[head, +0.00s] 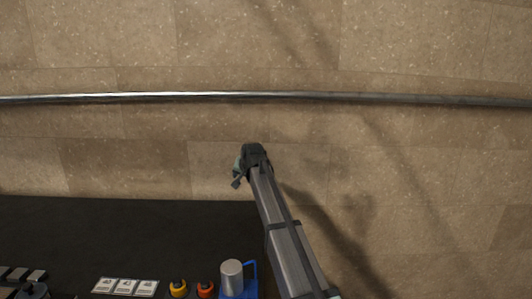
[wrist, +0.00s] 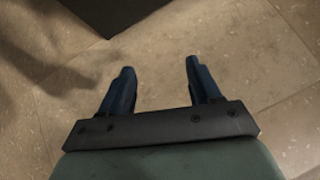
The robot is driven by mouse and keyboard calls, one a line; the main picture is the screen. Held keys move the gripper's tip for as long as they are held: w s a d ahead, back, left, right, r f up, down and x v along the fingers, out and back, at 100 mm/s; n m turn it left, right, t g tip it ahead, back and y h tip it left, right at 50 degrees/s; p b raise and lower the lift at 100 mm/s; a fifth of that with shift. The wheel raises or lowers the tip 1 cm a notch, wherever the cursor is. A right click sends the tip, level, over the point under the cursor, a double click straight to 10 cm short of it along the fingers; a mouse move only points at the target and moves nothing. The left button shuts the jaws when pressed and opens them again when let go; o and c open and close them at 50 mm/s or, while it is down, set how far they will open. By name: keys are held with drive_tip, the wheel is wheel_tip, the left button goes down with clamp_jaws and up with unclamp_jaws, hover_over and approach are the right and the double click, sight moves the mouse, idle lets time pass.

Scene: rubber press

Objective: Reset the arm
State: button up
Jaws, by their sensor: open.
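My gripper (wrist: 158,72) shows in the wrist view with its two dark blue fingers apart and nothing between them. Bare beige stone tiles lie beyond the fingertips. In the head view my gripper (head: 237,178) is at the end of my outstretched grey arm, in the middle of the picture, above the tiled floor just past the dark surface's corner. Its fingers are small and partly hidden there. It touches nothing that I can see.
A dark flat surface (head: 120,235) fills the lower left. Along the bottom edge are white cards (head: 125,287), a yellow-black part (head: 178,288), a red-black part (head: 206,289) and a metal cylinder (head: 232,277) in a blue holder (head: 251,284). A metal rail (head: 400,98) crosses the tiles.

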drive_tip(key=d+f+h, duration=0.1)
drive_tip(key=d+f, duration=1.6)
drive_tip(key=d, duration=0.3)
drive_tip(key=s+d+f+g+h, duration=0.1)
drive_tip(key=s+d+f+g, duration=0.1)
drive_tip(key=s+f, duration=0.55)
drive_tip(key=s+d+f+g, duration=0.1)
drive_tip(key=s+d+f, duration=0.25)
drive_tip(key=f, duration=0.75)
drive_tip(key=s+f+n+g, duration=0.1)
drive_tip(key=s+f+g, duration=0.2)
drive_tip(key=s+f, duration=0.95)
drive_tip(key=s+f+g, duration=0.3)
drive_tip(key=s+f, duration=0.7)
drive_tip(key=s, duration=0.5)
drive_tip(key=s+f+g, duration=0.3)
drive_tip(key=s, duration=1.3)
drive_tip(key=s+f+n+g, duration=0.1)
drive_tip(key=s+f+g, duration=0.2)
drive_tip(key=s, duration=1.4)
drive_tip(key=shift+s+f+n+h, duration=0.15)
drive_tip(key=shift+s+n+h, duration=0.05)
drive_tip(key=shift+n+h, duration=0.1)
